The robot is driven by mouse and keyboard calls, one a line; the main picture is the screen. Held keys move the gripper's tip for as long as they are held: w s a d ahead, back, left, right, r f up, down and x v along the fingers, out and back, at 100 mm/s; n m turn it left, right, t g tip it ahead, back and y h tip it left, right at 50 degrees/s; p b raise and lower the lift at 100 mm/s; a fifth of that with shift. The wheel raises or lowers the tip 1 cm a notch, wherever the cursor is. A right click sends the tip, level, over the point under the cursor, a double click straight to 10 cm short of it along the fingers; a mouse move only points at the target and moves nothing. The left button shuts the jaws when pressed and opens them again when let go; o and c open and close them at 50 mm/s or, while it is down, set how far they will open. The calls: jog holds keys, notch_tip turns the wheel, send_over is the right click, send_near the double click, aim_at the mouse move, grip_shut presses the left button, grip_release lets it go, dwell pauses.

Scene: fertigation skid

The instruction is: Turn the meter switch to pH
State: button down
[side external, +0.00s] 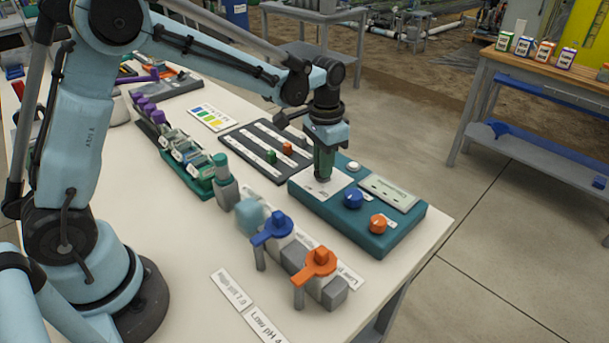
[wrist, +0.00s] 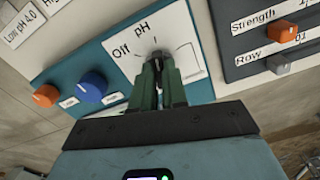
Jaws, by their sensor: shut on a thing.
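The teal meter box (side external: 403,221) sits near the table's far right edge. Its white switch plate (wrist: 192,18) carries the words "Off" and "pH", and lines fan out from the switch. The small dark switch (wrist: 157,53) is between my fingertips in the wrist view. My gripper (wrist: 160,62) points down onto the plate and is shut on the switch; it also shows in the side external view (side external: 323,176). My fingers hide most of the switch, and I cannot tell which mark it points to. Part of the plate's lettering is hidden.
On the meter box are a blue knob (side external: 353,198), an orange knob (side external: 378,223), a white button (side external: 353,166) and a display (side external: 390,193). A dark slider panel (side external: 262,135) lies close to its left. Valves with blue (side external: 272,231) and orange (side external: 318,262) handles stand in front.

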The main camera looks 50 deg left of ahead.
jog(key=c, duration=1.2)
grip_release()
jog(key=shift+o, duration=0.2)
notch_tip(320, 180, up, 12)
jog(key=shift+r, duration=0.1)
jog(key=s+a+f+n+t, duration=0.1)
jog(key=s+f+t, duration=0.1)
jog(key=s, duration=0.5)
jog(key=s+a+f+n+t, duration=0.1)
jog(key=s+n+t, duration=0.1)
jog(key=s+t, duration=0.3)
jog(key=s, duration=0.3)
jog(key=shift+s+a+f, duration=0.25)
jog(key=shift+s+f, duration=0.05)
jog(key=shift+f, duration=0.1)
